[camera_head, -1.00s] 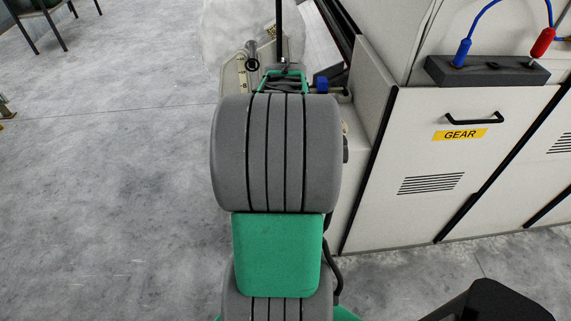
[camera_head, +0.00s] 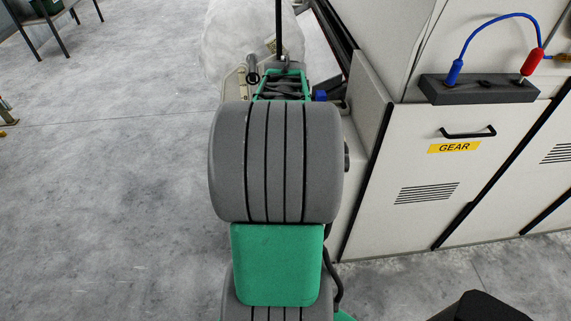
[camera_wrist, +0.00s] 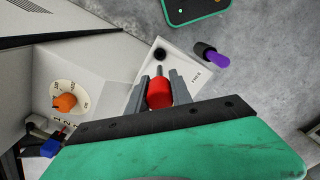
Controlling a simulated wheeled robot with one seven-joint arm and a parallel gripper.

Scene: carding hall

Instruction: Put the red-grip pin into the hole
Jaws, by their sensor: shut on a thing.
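In the wrist view my gripper (camera_wrist: 159,88) is shut on the red-grip pin (camera_wrist: 160,94), with a grey finger on each side of the red grip. The pin's short metal shaft (camera_wrist: 159,70) points away from me toward a round dark hole (camera_wrist: 160,54) in a pale plate (camera_wrist: 180,70) with small lettering. The shaft tip appears just short of the hole in the picture; the depth gap cannot be told. In the head view my arm hides the gripper and the pin.
A purple-handled piece (camera_wrist: 215,58) stands at the plate's right edge. An orange knob on a dial (camera_wrist: 65,102) and a blue knob (camera_wrist: 50,148) are at the left. A white cabinet marked GEAR (camera_head: 455,148) bounds the right; open floor (camera_head: 110,180) lies left.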

